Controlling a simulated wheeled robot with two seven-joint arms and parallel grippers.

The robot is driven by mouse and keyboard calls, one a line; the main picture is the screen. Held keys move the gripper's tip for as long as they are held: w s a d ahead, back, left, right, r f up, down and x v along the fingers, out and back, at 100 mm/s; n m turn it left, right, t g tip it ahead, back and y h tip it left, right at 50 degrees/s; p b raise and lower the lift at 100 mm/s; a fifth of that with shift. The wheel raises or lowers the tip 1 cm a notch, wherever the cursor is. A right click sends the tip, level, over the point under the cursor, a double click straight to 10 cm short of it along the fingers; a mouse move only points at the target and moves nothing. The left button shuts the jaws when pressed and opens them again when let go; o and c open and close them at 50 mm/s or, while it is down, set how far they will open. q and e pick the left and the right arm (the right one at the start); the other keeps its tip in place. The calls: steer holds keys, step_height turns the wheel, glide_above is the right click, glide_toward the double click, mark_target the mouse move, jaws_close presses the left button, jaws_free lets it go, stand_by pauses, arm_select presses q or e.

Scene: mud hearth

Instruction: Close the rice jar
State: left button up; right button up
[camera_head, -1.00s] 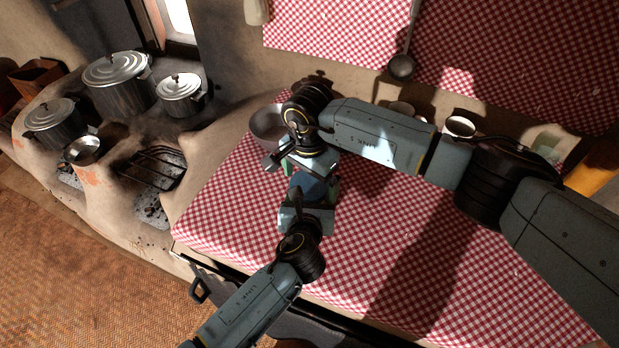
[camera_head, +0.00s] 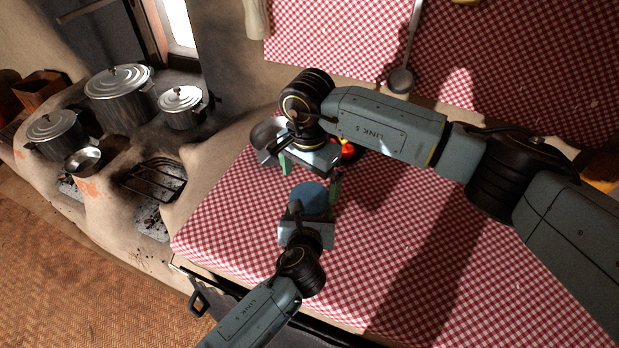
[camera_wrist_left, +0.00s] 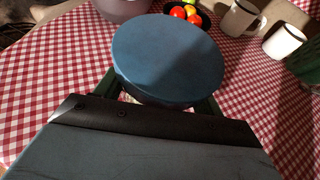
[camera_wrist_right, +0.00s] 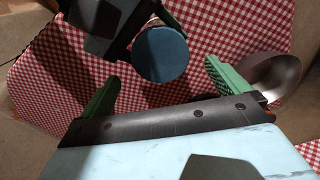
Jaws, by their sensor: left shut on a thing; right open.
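The rice jar shows mainly as its round blue lid (camera_head: 311,198), which also shows in the left wrist view (camera_wrist_left: 168,58) and the right wrist view (camera_wrist_right: 160,53). The lid lies flat over the jar top; I cannot tell how tightly it fits. The jar body is mostly hidden beneath the lid and my gripper. My left gripper (camera_head: 308,218) is shut on the jar from the near side, below the lid. My right gripper (camera_head: 310,174) is open and empty above the lid, pointing down, its green fingers apart from it.
A grey bowl (camera_head: 266,133) stands behind the jar. The checked tablecloth (camera_head: 420,230) is clear at right. Lidded pots (camera_head: 120,97) stand on the stove at left.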

arm_select(q)
steer(key=shift+r, duration=0.1)
arm_select(e)
step_height(320, 180, up, 12)
steer(key=shift+f, duration=0.2)
steer(key=shift+s, duration=0.1)
arm_select(q)
steer(key=o, duration=1.9)
steer(key=shift+o, duration=0.2)
steer(key=p+v, duration=0.2)
steer(key=v, duration=1.1)
steer(key=shift+s, duration=0.2)
arm_select(e)
step_height(320, 180, up, 2)
steer(key=shift+r, duration=0.15)
